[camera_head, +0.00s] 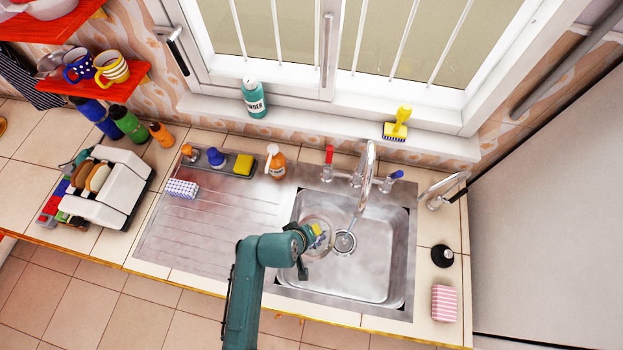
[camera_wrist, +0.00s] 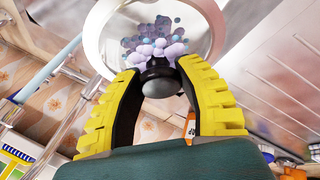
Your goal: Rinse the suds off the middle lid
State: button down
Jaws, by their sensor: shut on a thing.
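A clear glass lid with a pale rim (camera_wrist: 92,38) fills the top of the wrist view. Purple and bluish suds bubbles (camera_wrist: 158,42) cluster on it around its dark knob (camera_wrist: 160,86). My gripper (camera_wrist: 158,74) has its yellow fingers shut on that knob, one on each side. In the head view my gripper (camera_head: 316,231) and the lid (camera_head: 322,248) are over the left part of the sink basin (camera_head: 385,270), beside the drain (camera_head: 345,243). The tap (camera_head: 369,165) stands behind the basin, and a thin pale streak like water drops from it towards the drain, close to the lid's right edge.
Red (camera_head: 328,160) and blue (camera_head: 391,179) tap handles flank the spout. A spray bottle (camera_head: 275,162), yellow sponge (camera_head: 243,165) and blue-capped bottle (camera_head: 216,158) stand behind the drainboard (camera_head: 205,235), which is mostly clear. A black stopper (camera_head: 442,256) and pink striped sponge (camera_head: 444,302) lie right.

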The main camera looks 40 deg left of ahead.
jog(key=a, duration=0.1)
jog(key=s+a+f+n, duration=0.1)
jog(key=a+f+n, duration=0.1)
jog(key=shift+s+a+y, duration=0.2)
jog(key=shift+a+y, duration=0.05)
jog(key=shift+y, duration=0.05)
jog(key=shift+w+b, duration=0.15)
jog(key=shift+b, duration=0.15)
jog(key=w+d+f+b, duration=0.2)
jog(key=w+d+b, duration=0.4)
jog(key=w, duration=0.5)
jog(key=shift+w+d+f, duration=0.3)
jog(key=shift+d, duration=0.5)
jog(key=shift+d+r, duration=0.1)
jog(key=shift+s+d+p, duration=0.3)
jog(key=shift+d+p, duration=0.15)
jog(key=shift+a, duration=0.15)
